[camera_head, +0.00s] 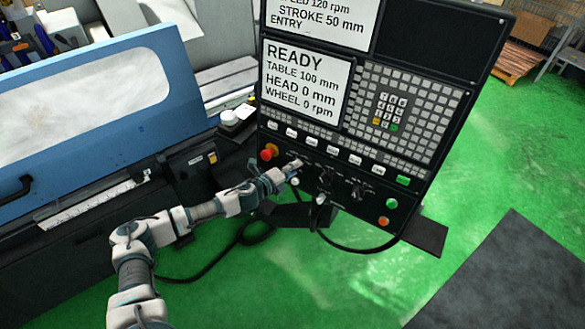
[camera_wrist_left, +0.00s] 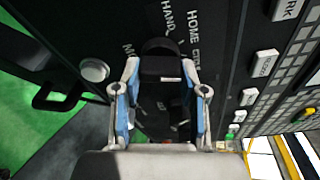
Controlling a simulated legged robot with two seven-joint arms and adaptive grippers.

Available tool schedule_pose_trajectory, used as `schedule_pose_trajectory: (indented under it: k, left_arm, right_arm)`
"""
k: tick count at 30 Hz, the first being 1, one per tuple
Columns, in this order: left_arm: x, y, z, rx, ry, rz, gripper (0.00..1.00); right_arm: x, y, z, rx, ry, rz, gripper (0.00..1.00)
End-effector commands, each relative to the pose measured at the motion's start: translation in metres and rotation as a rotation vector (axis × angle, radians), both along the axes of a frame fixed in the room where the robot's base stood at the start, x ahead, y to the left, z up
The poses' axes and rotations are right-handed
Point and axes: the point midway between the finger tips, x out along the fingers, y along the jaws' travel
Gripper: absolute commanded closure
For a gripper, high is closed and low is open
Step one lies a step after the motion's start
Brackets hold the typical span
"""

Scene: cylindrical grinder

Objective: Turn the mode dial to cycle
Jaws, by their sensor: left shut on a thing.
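The mode dial (camera_wrist_left: 160,47) is a dark round knob on the black control panel, between my fingertips in the left wrist view. The words HAND and HOME, and a partly hidden third label, are printed beyond it. A small white mark shows on the dark part between the fingers; I cannot tell which label the dial points to. My left gripper (camera_head: 291,167) reaches the lower left of the panel in the head view and covers the dial there. In the left wrist view, its two fingers (camera_wrist_left: 160,66) are shut on the dial from both sides. My right gripper is in neither view.
The control panel (camera_head: 455,105) has screens reading READY and many keys. A red stop button (camera_head: 268,152) sits left of my gripper, other dark dials (camera_head: 358,190) to its right. The blue machine door (camera_head: 100,95) stands at left.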

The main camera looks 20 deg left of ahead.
Motion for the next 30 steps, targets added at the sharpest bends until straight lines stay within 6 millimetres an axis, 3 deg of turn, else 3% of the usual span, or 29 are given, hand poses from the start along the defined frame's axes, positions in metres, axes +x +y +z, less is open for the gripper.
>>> schedule_pose_trajectory:
  k: [1,17,18,21,30]
  left_arm:
    - [-0.0026,-0.0011,-0.0066,0.012,0.008,-0.004,0.93]
    - [-0.0032,-0.0014,-0.0089,0.033,0.006,-0.009,0.93]
    - [-0.0033,-0.0014,-0.009,0.033,0.006,-0.01,0.53]
    - [-0.0031,-0.0012,-0.0085,0.033,0.005,-0.009,0.33]
    - [-0.0031,0.0005,-0.0036,0.032,-0.002,-0.008,0.33]
  right_arm:
    - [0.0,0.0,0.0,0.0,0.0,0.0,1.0]
    - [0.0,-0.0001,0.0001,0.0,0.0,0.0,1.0]
    - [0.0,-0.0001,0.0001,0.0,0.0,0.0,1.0]
    - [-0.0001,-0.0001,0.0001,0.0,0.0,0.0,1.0]
    - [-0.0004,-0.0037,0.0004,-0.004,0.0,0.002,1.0]
